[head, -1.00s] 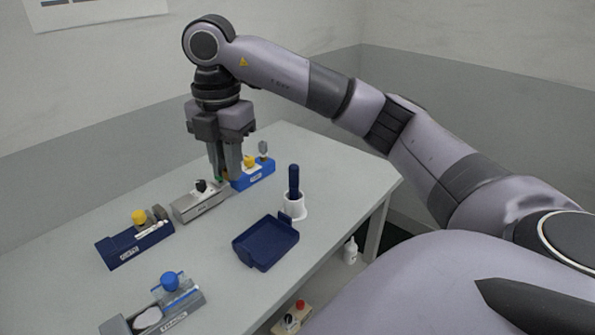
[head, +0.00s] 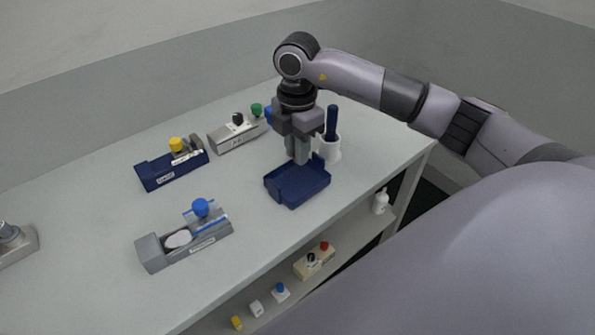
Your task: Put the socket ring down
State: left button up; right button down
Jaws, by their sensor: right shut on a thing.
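My right gripper (head: 300,160) points down at the dark blue tray (head: 285,201), with its fingertips at the tray's back part. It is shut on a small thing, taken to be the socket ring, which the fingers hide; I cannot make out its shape. I cannot tell whether the fingertips or the held thing touch the tray floor. The visible part of the tray looks empty. My left gripper is not in view.
A white holder (head: 333,150) with a dark blue handle (head: 331,122) stands close right of the gripper. A grey block (head: 238,138), a navy block (head: 172,172) and a grey fixture (head: 213,232) stand left. The table (head: 90,205) has bare room between them. A shelf below holds small items.

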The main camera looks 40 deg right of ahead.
aim_at(297, 183)
jog(key=shift+f, duration=3.4)
jog(key=shift+f, duration=0.2)
jog(key=c, duration=1)
grip_release()
jog(key=shift+c, duration=0.2)
jog(key=shift+r, duration=0.1)
jog(key=shift+r, duration=0.25)
notch_tip(297, 183, up, 12)
jog(key=shift+f, duration=0.1)
